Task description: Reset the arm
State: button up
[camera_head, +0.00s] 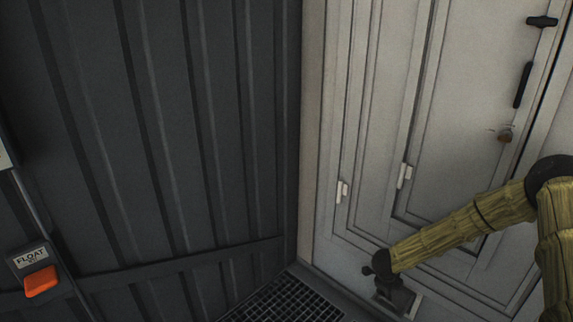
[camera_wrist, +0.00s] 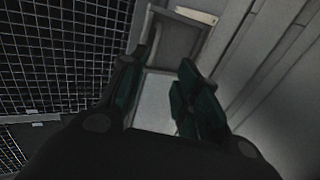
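My arm reaches in from the right edge of the head view, in yellow-brown sleeves with dark joints. My gripper (camera_head: 396,298) is dark and hangs low, in front of the foot of the pale panelled wall. In the wrist view my gripper (camera_wrist: 158,80) shows two dark green fingers with a clear gap between them. It is open, and I see nothing held in it. Behind the gap is a pale rectangular framed shape (camera_wrist: 160,95); I cannot tell what it is.
A dark corrugated wall (camera_head: 150,130) fills the left. A floor grating (camera_head: 285,300) lies bottom centre.

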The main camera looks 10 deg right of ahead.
jog(key=s+a+f+n+y, duration=0.1)
jog(key=s+a+f+n, duration=0.2)
jog(key=s+a+n, duration=0.5)
jog(key=s+a+f+n+y, duration=0.1)
jog(key=s+a+f+n, duration=0.3)
jog(key=s+a+n, duration=0.45)
jog(key=s+a+r+n+g+y, duration=0.1)
jog(key=s+a+n, duration=0.25)
jog(key=s, duration=0.45)
jog(key=s+a+r+n+g, duration=0.15)
jog(key=s+n, duration=0.25)
jog(key=s, duration=0.5)
jog(key=s+a+n+g+y, duration=0.1)
jog(key=s+a+n, duration=0.3)
jog(key=s, duration=0.4)
notch_tip(320, 180, up, 18)
jog(key=p, duration=1.7)
jog(key=shift+w+f+t+p, duration=0.2)
jog(key=shift+w+t+p, duration=0.1)
jog(key=shift+t, duration=0.05)
